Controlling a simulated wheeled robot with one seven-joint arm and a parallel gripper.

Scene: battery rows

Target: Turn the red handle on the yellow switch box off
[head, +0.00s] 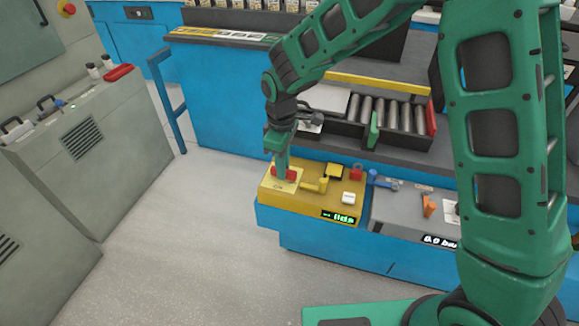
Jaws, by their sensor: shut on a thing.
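The yellow switch box (309,208) sits at the left end of a low blue bench, with a small lit green display on its front. The red handle (291,174) is on a pale plate at the box's left side, partly hidden by my gripper. My gripper (283,175) points down from above and is shut on the red handle. The handle's exact angle is hard to tell behind the fingers. A yellow lever (315,185) and a white block (352,198) are on the same box, right of the handle.
A grey panel (400,215) with a blue lever (380,180) and an orange lever (429,206) adjoins the box on the right. A rack of metal rollers (383,110) stands behind. Grey cabinets (90,150) stand at left. The floor (190,240) between is clear.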

